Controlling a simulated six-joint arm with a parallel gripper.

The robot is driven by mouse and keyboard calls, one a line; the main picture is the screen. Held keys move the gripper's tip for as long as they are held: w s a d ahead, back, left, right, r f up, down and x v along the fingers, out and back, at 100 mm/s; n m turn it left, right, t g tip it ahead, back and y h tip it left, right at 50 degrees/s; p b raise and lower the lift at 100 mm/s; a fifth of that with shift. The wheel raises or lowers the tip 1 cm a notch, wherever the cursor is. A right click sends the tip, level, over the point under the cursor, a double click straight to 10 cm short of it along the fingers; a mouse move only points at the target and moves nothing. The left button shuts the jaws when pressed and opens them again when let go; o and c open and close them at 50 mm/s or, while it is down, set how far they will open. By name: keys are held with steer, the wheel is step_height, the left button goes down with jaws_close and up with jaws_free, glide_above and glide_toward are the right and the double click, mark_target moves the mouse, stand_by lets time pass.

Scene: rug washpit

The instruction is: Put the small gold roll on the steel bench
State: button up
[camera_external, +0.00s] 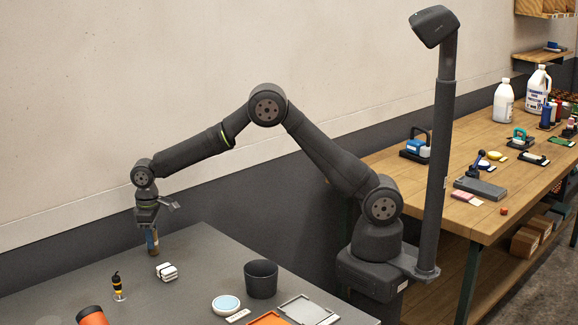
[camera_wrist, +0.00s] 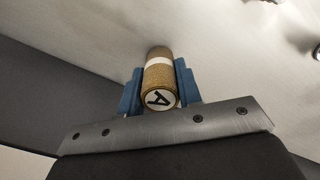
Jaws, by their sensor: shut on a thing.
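The small gold roll (camera_wrist: 159,78) has a white band and a white end marked with a black letter A. In the wrist view it lies between the two blue fingers of my gripper (camera_wrist: 160,88), which is shut on it. In the external view, my gripper (camera_external: 152,240) points down over the far left part of the grey steel bench (camera_external: 205,258), and the roll shows only as a small brown patch between the fingers. The roll's lower end is close to the bench top; I cannot tell whether it touches. The bench also fills much of the wrist view (camera_wrist: 230,50).
On the bench are a white stack (camera_external: 166,271), a black-and-yellow bottle (camera_external: 118,287), a dark cup (camera_external: 261,279), a round white dish (camera_external: 226,304), an orange cylinder (camera_external: 92,316) and trays (camera_external: 306,309). A wall stands behind. A wooden table (camera_external: 455,160) stands right.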

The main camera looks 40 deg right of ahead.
steer(key=shift+f, duration=0.2)
steer(key=o, duration=1)
steer(key=shift+c, duration=0.2)
steer(key=shift+r, duration=0.1)
step_height(320, 180, up, 12)
steer(key=shift+r, duration=0.15)
steer(key=shift+f, duration=4.15)
